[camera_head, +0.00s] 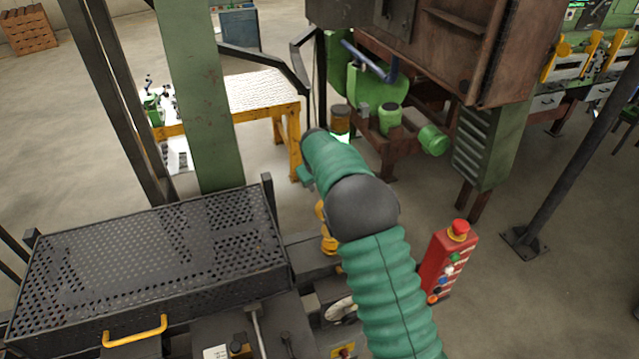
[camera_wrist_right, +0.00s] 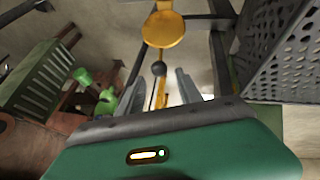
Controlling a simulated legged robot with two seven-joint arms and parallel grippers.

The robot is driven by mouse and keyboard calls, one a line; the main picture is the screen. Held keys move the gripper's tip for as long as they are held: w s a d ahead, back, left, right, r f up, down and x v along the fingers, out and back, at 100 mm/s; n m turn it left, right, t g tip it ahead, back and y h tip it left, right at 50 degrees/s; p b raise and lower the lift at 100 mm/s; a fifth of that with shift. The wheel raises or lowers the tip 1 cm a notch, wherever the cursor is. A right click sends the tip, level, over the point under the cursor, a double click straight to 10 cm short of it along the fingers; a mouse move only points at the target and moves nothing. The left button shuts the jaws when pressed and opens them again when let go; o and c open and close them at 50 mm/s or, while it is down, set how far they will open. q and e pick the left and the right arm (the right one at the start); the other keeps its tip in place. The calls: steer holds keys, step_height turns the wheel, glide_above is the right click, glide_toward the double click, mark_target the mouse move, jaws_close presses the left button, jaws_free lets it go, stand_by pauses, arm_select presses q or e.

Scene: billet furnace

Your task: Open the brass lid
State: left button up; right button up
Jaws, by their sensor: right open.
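The brass lid (camera_wrist_right: 163,30) shows in the wrist view as a round yellow-gold disc at the top, beyond my fingers. A dark ball on a thin rod stands in front of it. In the head view, brass-yellow parts (camera_head: 328,243) show beside my green-sleeved right arm, which partly hides them. I cannot tell from there whether the lid is shut. My right gripper (camera_wrist_right: 160,90) is open, with two grey fingers apart and no contact with the disc visible. In the head view the gripper is mostly hidden by its arm. My left gripper is not in view.
A perforated black metal box (camera_head: 160,250) with a yellow handle (camera_head: 135,332) fills the lower left. A green post (camera_head: 200,95) rises behind it. A red button box (camera_head: 447,264) stands right of my arm. A rusty furnace (camera_head: 440,40) is behind. Open floor lies at right.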

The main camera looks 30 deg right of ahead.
steer(key=shift+d+f, duration=0.1)
steer(key=shift+f, duration=0.05)
steer(key=shift+s+r, duration=0.15)
steer(key=shift+r, duration=0.05)
steer(key=b+v, duration=0.5)
steer(key=v, duration=1.1)
steer(key=shift+r, duration=0.15)
